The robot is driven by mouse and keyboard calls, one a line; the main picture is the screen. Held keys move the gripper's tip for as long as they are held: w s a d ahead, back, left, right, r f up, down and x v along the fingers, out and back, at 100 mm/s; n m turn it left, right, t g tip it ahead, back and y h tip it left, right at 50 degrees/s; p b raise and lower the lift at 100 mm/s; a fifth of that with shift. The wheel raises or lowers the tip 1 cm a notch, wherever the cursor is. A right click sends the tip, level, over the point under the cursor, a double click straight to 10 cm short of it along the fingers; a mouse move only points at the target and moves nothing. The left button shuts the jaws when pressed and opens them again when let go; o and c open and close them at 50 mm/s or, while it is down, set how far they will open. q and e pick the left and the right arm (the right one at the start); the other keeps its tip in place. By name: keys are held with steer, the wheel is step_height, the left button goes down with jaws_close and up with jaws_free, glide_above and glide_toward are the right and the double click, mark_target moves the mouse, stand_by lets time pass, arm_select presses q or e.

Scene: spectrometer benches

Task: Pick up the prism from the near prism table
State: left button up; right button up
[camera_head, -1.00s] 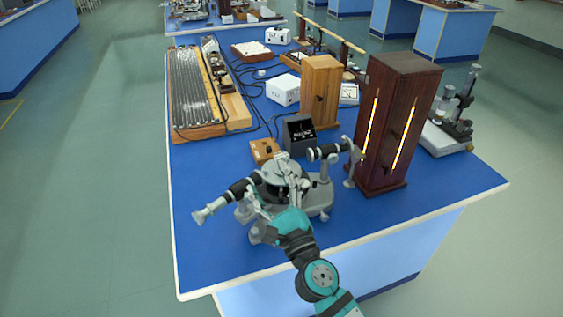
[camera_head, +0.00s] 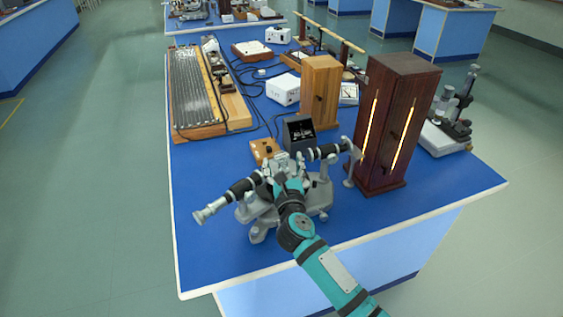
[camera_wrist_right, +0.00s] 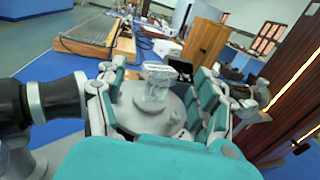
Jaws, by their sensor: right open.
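The prism (camera_wrist_right: 158,84) is a clear, glassy block standing on the round grey prism table (camera_wrist_right: 145,115) in the right wrist view. My right gripper (camera_wrist_right: 157,90) is open, with one finger on each side of the prism. I cannot tell whether either finger touches it. In the head view my right gripper (camera_head: 284,172) is over the middle of the spectrometer (camera_head: 257,212) and hides the prism and most of its table. My left gripper is not in view.
The spectrometer's telescope tube (camera_head: 228,198) sticks out left and its collimator (camera_head: 328,151) right. A tall dark wooden lamp housing (camera_head: 397,120) with glowing slits stands close on the right. A black meter box (camera_head: 299,133) is behind. The blue bench top (camera_head: 205,255) is clear at front left.

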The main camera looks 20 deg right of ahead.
mark_target(282, 161)
steer(key=w, duration=0.3)
steer(key=shift+w+d+f, duration=0.1)
steer(key=shift+w+d, duration=0.3)
steer(key=shift+s, duration=0.1)
steer(key=c, duration=1.3)
